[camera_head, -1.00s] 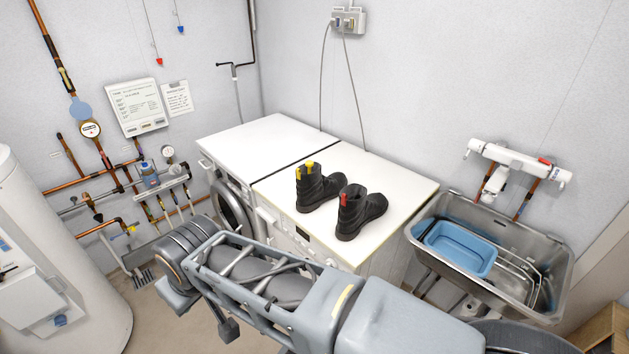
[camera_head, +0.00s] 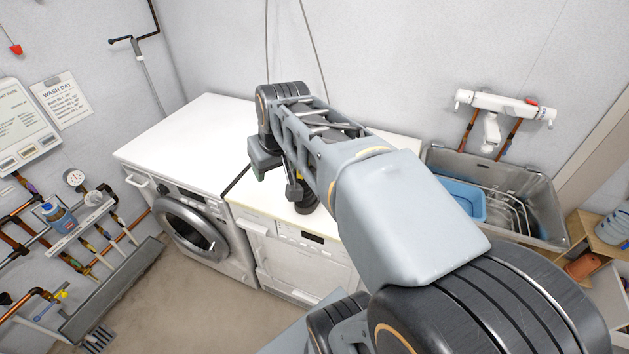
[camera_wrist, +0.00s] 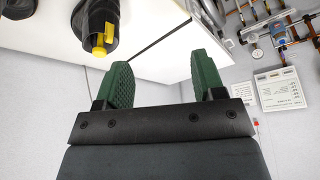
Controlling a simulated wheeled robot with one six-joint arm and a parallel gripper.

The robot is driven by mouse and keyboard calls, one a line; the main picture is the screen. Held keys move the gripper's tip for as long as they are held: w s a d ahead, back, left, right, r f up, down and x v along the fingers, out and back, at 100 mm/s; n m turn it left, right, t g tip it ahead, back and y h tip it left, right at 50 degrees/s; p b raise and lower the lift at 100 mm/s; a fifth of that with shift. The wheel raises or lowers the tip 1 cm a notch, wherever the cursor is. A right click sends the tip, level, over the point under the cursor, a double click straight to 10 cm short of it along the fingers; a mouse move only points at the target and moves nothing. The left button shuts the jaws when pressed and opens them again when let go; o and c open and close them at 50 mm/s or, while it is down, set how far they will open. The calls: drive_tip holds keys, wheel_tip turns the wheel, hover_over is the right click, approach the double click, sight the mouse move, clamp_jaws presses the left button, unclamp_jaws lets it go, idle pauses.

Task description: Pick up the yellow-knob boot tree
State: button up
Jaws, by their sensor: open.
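In the wrist view, a black boot (camera_wrist: 82,15) is at the upper left on the white machine top, with yellow parts (camera_wrist: 108,34) at its opening. I cannot make out the rest of the boot tree. My gripper (camera_wrist: 163,78) is open and empty, its two green fingers apart. The yellow parts are just left of the fingers in that view, not between them. In the head view my arm covers most of the boots; only a dark bit of boot (camera_head: 306,205) shows below it. A second dark boot (camera_wrist: 17,8) is cut off at the wrist view's corner.
The white washing machine (camera_head: 180,135) has a clear top. A metal sink (camera_head: 545,200) with a blue basin (camera_head: 466,199) stands to the right. Pipes and a shelf (camera_head: 80,225) line the left wall. The back wall stands close behind the machines.

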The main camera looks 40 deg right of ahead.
drive_tip(key=w+d+r+m+b, duration=0.1)
drive_tip(key=w+d, duration=0.2)
drive_tip(key=d, duration=0.4)
drive_tip(key=w+d+m+b, duration=0.1)
drive_tip(key=w+d, duration=0.1)
drive_tip(key=d, duration=0.6)
drive_tip(key=shift+h, duration=0.3)
drive_tip(key=shift+p+x, duration=1)
drive_tip(key=shift+x, duration=5.55)
drive_tip(key=shift+d, duration=0.15)
drive_tip(key=shift+c, duration=0.2)
clamp_jaws()
